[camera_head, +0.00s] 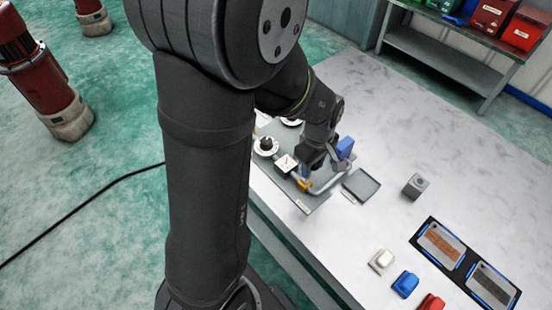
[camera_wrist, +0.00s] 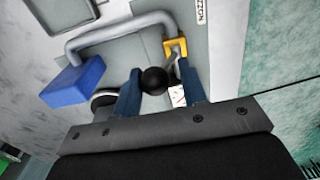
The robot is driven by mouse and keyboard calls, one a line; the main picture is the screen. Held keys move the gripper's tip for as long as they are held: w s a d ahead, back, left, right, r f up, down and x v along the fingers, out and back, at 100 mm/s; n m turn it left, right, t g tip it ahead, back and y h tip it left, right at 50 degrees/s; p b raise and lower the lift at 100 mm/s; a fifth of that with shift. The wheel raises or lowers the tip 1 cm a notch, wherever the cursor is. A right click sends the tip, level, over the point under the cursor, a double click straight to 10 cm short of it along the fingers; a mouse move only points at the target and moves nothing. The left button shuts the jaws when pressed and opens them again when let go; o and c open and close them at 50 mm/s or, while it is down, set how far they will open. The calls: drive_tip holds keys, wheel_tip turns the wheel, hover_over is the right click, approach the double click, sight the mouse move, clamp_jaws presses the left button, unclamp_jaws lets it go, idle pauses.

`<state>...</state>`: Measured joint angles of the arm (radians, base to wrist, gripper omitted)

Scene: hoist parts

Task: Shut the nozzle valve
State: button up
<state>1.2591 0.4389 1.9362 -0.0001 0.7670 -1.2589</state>
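A black ball knob (camera_wrist: 154,80) shows between the two blue fingers of my gripper (camera_wrist: 160,88) in the wrist view. The left finger looks close against the ball, and a narrow gap shows at the right finger, so the gripper looks open around it. A grey bent pipe (camera_wrist: 120,32) runs beyond the fingers, with a blue block (camera_wrist: 72,82) at its left end and a yellow bracket (camera_wrist: 175,48) at its right. Which part is the nozzle valve is not certain. In the head view my gripper (camera_head: 316,166) is low over the grey panel (camera_head: 312,204), its fingertips partly hidden.
White, blue and red blocks lie at the front right. The back right tabletop is clear.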

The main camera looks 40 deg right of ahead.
drive_tip(key=shift+d, duration=0.25)
drive_tip(key=shift+o, duration=0.6)
drive_tip(key=shift+r, duration=0.25)
drive_tip(key=shift+a+r, duration=0.15)
drive_tip(key=shift+r, duration=1.75)
drive_tip(key=shift+a+r, duration=0.1)
drive_tip(key=shift+r, duration=1.75)
drive_tip(key=shift+d+f, duration=0.2)
drive_tip(key=shift+f, duration=3.85)
